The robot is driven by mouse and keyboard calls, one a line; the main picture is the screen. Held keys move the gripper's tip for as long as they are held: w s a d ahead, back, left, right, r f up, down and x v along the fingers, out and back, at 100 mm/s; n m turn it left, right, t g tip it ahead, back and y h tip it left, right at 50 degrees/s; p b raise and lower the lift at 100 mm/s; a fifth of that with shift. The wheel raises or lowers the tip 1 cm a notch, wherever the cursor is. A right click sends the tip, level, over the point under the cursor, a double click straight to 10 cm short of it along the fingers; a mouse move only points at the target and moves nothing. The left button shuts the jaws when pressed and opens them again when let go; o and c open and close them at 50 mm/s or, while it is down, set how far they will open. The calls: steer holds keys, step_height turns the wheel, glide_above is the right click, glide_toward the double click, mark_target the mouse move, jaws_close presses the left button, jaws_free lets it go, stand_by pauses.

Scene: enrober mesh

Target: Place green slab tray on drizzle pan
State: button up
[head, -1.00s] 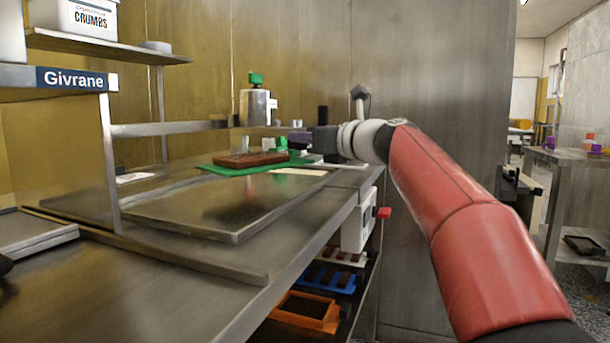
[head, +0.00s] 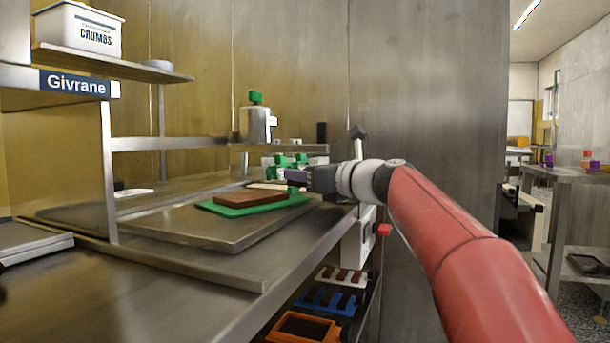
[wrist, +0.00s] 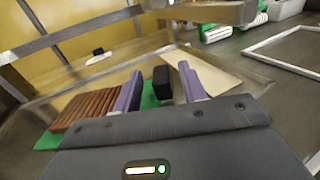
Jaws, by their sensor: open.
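The green slab tray (head: 230,210), with a brown slab (head: 250,198) on it, lies flat over the steel drizzle pan (head: 205,234). It appears to rest on the pan, towards its right part. In the wrist view the ridged brown slab (wrist: 95,103) and some green tray (wrist: 46,141) show at the left. My gripper (head: 292,174) is at the tray's right end. Its purple fingers are open in the wrist view (wrist: 160,90), one on each side of a black block (wrist: 162,84) at the tray's end. I cannot tell whether they touch it.
A cream sheet (wrist: 205,72) lies beyond the block. A steel canister (head: 256,122) with a green top stands at the back. A shelf with a crumbs tub (head: 80,30) overhangs the left. Coloured trays (head: 325,300) sit below the counter.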

steer(key=shift+s+d, duration=0.1)
steer(key=v, duration=1.1)
steer(key=shift+s+d, duration=0.25)
steer(key=shift+s, duration=0.1)
